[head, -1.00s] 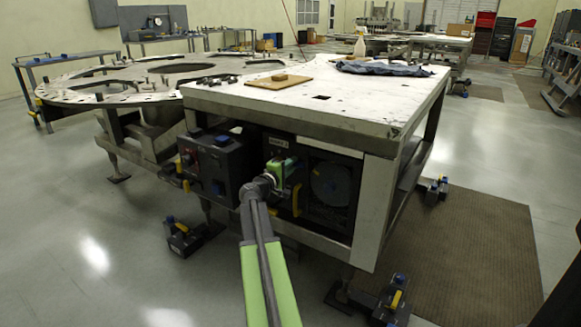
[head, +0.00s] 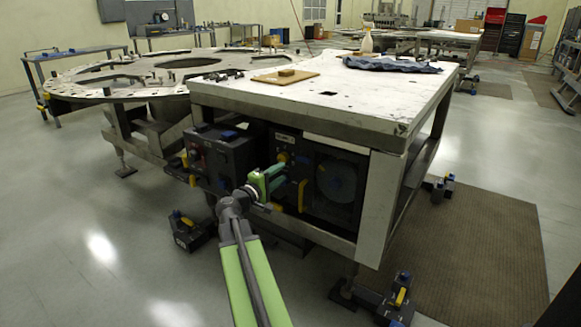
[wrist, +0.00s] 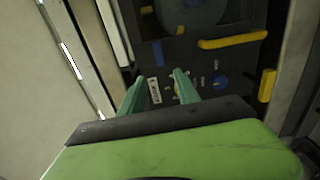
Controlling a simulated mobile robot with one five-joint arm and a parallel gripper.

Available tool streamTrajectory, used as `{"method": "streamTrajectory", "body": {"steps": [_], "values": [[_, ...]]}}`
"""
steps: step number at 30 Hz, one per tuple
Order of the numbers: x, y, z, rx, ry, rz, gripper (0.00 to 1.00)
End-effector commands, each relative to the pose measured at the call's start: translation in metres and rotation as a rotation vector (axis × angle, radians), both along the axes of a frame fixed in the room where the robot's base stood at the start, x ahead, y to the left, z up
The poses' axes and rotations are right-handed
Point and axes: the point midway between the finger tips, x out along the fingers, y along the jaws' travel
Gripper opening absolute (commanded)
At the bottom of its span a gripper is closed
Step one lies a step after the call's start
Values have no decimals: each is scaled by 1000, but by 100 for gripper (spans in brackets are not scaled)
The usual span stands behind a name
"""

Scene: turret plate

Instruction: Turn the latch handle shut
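The black latch panel (head: 291,172) is set under the front of the white-topped table. A yellow bar handle (head: 302,195) stands upright on it; in the wrist view the bar (wrist: 232,40) lies crosswise beside a round dial. I cannot tell for certain which yellow part is the latch handle. A yellow knob (head: 283,157) sits higher on the panel. My gripper (head: 280,178) is in front of the panel, left of the upright bar. In the wrist view its teal fingers (wrist: 156,84) are apart, with a pale label and a small yellowish part showing between them.
A black control box (head: 222,155) stands close on the left of my gripper. Another yellow handle (wrist: 267,86) shows at the right in the wrist view. The white tabletop (head: 350,95) overhangs above. Open floor (head: 100,215) lies at the left.

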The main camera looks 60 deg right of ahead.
Motion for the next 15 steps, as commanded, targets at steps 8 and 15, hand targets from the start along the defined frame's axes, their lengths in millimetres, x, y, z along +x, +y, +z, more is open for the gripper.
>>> {"method": "streamTrajectory", "body": {"steps": [8,15], "values": [[0,47,0,0,0,-1,38],[0,51,0,0,0,-1,38]]}}
